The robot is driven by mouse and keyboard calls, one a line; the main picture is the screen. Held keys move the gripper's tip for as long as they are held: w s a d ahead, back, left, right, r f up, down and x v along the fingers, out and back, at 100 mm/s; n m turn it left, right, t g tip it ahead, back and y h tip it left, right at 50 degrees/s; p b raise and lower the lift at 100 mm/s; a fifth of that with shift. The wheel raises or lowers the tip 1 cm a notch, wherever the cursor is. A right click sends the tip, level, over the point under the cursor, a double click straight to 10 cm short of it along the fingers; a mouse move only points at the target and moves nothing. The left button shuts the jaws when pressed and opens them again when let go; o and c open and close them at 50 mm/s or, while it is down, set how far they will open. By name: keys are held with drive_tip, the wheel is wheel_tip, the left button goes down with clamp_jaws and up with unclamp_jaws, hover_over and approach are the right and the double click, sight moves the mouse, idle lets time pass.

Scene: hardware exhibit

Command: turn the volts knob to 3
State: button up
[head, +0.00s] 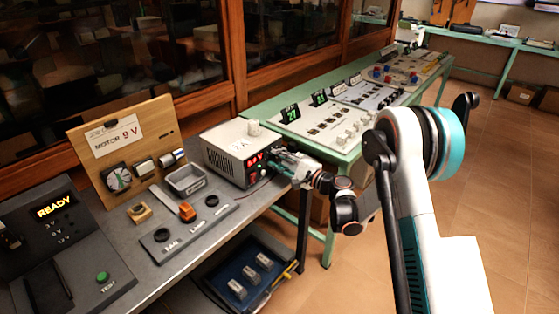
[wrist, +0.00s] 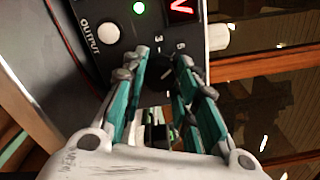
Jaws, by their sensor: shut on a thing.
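The power supply (head: 225,145) is a pale box with a dark front panel, standing near the bench's right end. Its red display (head: 255,159) shows a voltage, too small to read surely. In the wrist view the panel has a white OUTPUT button (wrist: 108,33), a lit green lamp (wrist: 139,8) and part of the display (wrist: 184,9). My gripper (head: 277,160) is at this front panel. In the wrist view its teal fingers (wrist: 162,62) are shut on the dark volts knob (wrist: 158,72), with small scale numerals beside the tips. The knob's pointer is mostly hidden.
A grey tray (head: 185,181), an orange block (head: 187,212) and a wooden MOTOR 9 V board (head: 121,150) are left of the supply. A READY console (head: 60,240) stands at far left. A green exhibit table (head: 345,139) lies behind my gripper. Open floor is at right.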

drive_tip(key=n, duration=0.4)
drive_tip(key=shift+f+n, duration=0.1)
drive_tip(key=shift+n, duration=0.2)
drive_tip(key=n, duration=0.4)
drive_tip(key=shift+n, duration=0.3)
drive_tip(key=o, duration=1)
drive_tip(key=shift+o, duration=0.2)
drive_tip(key=shift+d, duration=0.1)
drive_tip(key=v, duration=1.2)
